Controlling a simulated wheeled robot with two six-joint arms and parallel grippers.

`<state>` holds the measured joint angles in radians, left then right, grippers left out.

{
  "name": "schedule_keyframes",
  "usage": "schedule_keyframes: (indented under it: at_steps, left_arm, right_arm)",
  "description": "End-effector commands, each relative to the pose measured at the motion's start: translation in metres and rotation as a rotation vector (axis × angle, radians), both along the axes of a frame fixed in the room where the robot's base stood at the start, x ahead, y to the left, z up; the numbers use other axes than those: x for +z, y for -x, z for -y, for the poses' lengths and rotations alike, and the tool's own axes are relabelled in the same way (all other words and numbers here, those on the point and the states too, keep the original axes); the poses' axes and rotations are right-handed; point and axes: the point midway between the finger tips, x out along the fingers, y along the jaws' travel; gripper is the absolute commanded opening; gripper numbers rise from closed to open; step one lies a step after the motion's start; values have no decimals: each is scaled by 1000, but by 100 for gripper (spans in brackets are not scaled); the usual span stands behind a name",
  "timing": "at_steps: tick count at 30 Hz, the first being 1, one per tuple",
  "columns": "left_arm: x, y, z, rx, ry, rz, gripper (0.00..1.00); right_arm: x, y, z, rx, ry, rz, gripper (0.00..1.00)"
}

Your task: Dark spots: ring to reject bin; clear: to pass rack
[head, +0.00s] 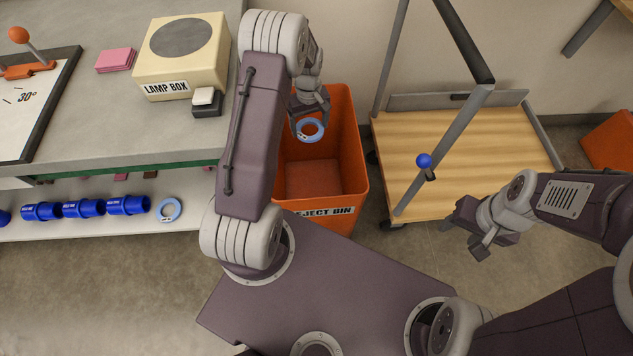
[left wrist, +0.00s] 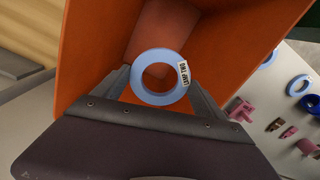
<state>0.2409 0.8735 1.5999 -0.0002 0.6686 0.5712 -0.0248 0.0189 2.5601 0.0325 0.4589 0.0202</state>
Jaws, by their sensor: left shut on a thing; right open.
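A light blue ring (head: 310,130) is held by my left gripper (head: 309,108) above the open mouth of the orange reject bin (head: 356,165). In the left wrist view the ring (left wrist: 139,80) sits between the two fingertips and bears a white label with dark print; no dark spots can be made out on it. The bin's orange walls (left wrist: 88,50) lie behind it. Another pale blue ring (head: 169,209) lies on the lower shelf at left. My right gripper (head: 478,236) is open and empty, over the floor near the wooden cart. I cannot identify a pass rack.
Blue pipe fittings (head: 84,208) lie on the lower shelf. A wooden cart (head: 460,150) with grey posts stands right of the bin.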

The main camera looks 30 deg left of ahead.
Motion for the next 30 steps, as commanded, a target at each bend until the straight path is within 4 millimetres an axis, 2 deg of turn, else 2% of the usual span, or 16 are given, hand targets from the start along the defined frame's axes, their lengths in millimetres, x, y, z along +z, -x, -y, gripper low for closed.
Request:
schedule_keyframes:
  at_steps: [5, 6, 8, 16, 24, 30]
  left_arm:
    - [1, 0, 0, 0, 0, 0, 36]
    - [1, 0, 0, 0, 0, 0, 87]
    - [1, 0, 0, 0, 0, 0, 100]
    - [6, 0, 0, 0, 0, 1, 100]
    - [64, -1, 0, 0, -1, 4, 100]
    - [90, 0, 0, 0, 0, 1, 100]
  right_arm:
    - [1, 0, 0, 0, 0, 0, 53]
    - [1, 0, 0, 0, 0, 0, 53]
    - [1, 0, 0, 0, 0, 0, 53]
    - [3, 0, 0, 0, 0, 0, 53]
    - [26, 0, 0, 0, 0, 0, 53]
    - [33, 0, 0, 0, 0, 0, 53]
